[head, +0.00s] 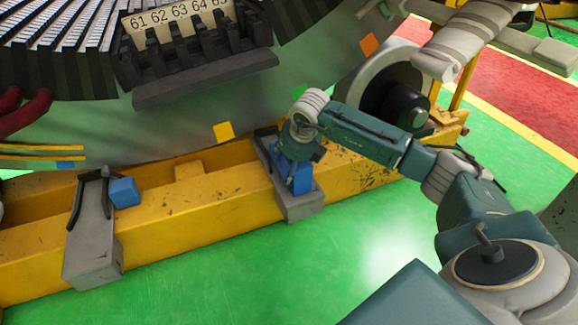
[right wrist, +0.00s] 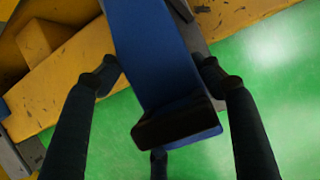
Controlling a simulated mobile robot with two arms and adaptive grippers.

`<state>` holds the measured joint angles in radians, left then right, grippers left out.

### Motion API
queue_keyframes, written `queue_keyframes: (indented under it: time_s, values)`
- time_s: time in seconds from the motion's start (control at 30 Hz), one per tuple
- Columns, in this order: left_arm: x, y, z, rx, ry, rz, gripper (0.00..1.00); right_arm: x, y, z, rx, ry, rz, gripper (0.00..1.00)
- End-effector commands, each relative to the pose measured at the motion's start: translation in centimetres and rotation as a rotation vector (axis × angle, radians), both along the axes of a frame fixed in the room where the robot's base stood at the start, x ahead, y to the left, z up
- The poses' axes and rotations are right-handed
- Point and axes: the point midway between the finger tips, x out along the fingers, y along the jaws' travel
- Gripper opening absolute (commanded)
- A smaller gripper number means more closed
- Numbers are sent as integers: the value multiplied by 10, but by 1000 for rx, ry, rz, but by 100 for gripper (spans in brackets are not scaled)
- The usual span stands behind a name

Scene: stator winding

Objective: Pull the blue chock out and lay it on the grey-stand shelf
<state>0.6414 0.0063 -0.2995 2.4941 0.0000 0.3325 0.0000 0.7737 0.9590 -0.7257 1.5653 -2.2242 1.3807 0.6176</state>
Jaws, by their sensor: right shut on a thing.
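A blue chock (head: 301,181) sits at the right grey stand (head: 300,208), against the yellow beam. My right gripper (head: 293,168) is over this chock from above, with its fingers mostly hidden by the wrist in the head view. In the right wrist view the chock (right wrist: 155,50) is a long blue block with a dark end piece (right wrist: 172,124), and the fingers of my right gripper (right wrist: 157,72) are on its two sides. The gripper is shut on it. A second blue chock (head: 124,192) rests beside the left grey stand (head: 93,255). My left gripper is not in view.
The large round stator (head: 190,120) rises behind the yellow beam (head: 180,235). A grey wheel (head: 385,75) stands at the beam's right end. The green floor (head: 260,270) in front is clear, apart from my own arm and body at the right.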

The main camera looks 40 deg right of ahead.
Motion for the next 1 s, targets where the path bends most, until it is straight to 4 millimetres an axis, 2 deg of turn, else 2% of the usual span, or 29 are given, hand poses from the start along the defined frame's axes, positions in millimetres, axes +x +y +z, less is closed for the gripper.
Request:
queue_keyframes:
  time_s: [0.13, 0.17, 0.27, 0.67, 0.77, 1.0]
  values:
    - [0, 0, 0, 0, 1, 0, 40, -1, 0, -1, 0, 2, -1, 18]
    - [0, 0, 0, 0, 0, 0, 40, -1, 0, -1, 0, 2, -1, 67]
    - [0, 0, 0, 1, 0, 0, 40, 0, 0, 0, 0, 1, -1, 87]
    - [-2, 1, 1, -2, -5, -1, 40, -2, 0, 6, -1, -1, -1, 87]
    - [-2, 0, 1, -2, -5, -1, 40, -6, 1, 19, -1, -4, -1, 87]
    - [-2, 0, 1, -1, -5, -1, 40, -26, 5, 67, -2, -4, 0, 87]
